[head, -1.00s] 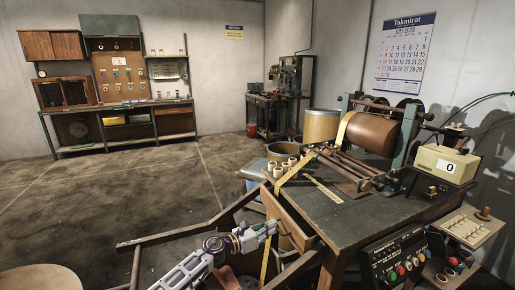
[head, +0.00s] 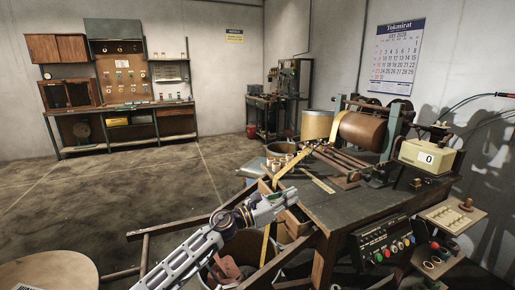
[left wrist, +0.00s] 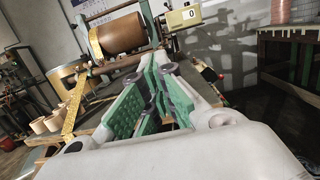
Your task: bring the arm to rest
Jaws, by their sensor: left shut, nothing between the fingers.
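My left arm comes in from the bottom left in the head view. My left gripper (head: 285,196) is shut and empty, raised in front of the near left corner of the dark workbench (head: 345,212). In the left wrist view its green-padded fingers (left wrist: 152,98) point toward the winding machine, with nothing between them. The copper-brown drum (head: 362,130) of the winding machine sits at the back of the bench, apart from the gripper. A yellow tape (head: 291,168) runs from the machine down past the bench's left edge. My right gripper is not in view.
A counter box reading 0 (head: 428,156) stands at the bench's right. A control panel (head: 386,243) with coloured buttons hangs in front. A wooden frame (head: 180,226) and a round stool top (head: 48,272) stand at the lower left. The floor further left is clear.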

